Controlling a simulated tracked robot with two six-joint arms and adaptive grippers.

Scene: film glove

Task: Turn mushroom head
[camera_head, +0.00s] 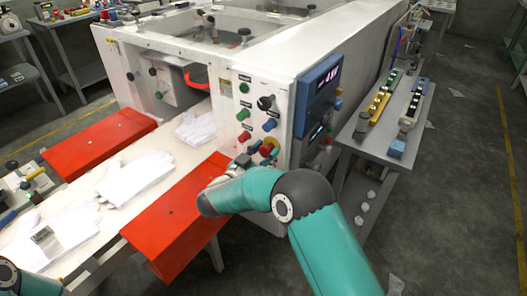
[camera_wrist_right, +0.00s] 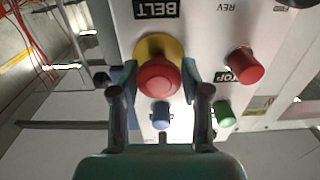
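The mushroom head is a red round knob (camera_wrist_right: 158,80) on a yellow base (camera_wrist_right: 174,47), under the BELT label in the right wrist view. In the head view its yellow and red edge (camera_head: 269,148) shows low on the machine's control panel, partly behind my right gripper (camera_head: 243,164). In the right wrist view my right gripper (camera_wrist_right: 160,84) is open, with one finger on each side of the red knob. Narrow gaps show between fingers and knob; contact is not visible. Only a teal part of my left arm shows at the bottom left of the head view; its gripper is out of frame.
In the right wrist view a red STOP button (camera_wrist_right: 244,65), a green button (camera_wrist_right: 224,114) and a blue button (camera_wrist_right: 161,114) sit close by. White gloves (camera_head: 135,178) lie on the belt between red covers (camera_head: 180,210). A grey side table (camera_head: 375,140) stands right.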

